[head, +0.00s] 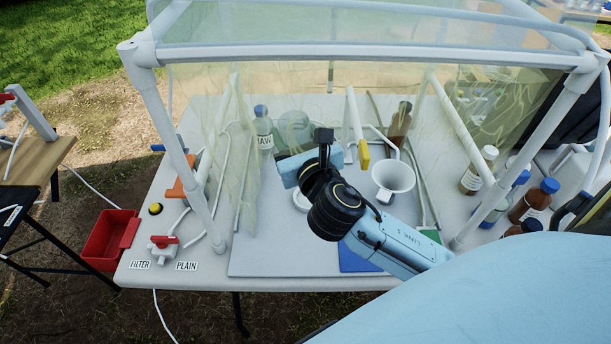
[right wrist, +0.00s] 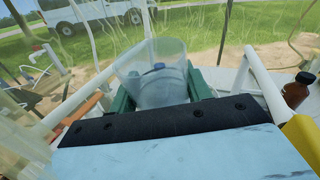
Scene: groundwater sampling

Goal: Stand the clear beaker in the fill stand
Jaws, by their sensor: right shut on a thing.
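The clear beaker (head: 294,128) is upright inside the clear-walled enclosure, partly hidden by my right wrist in the head view. In the right wrist view the beaker (right wrist: 152,78) sits between the dark green fingers of my right gripper (right wrist: 160,92), which is shut on it. In the head view my right gripper (head: 296,148) reaches in over the work surface from the right. A white round piece (head: 299,201) shows partly behind my wrist; I cannot tell if it is the fill stand. A yellow-tipped white spout (head: 361,150) stands right of the gripper. My left gripper is out of view.
A bottle with a blue cap (head: 263,130) stands left of the beaker. A white funnel (head: 393,174) and a brown bottle (head: 401,121) are to the right. White frame posts (head: 180,140) bound the enclosure. The front left of the work surface (head: 262,250) is clear.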

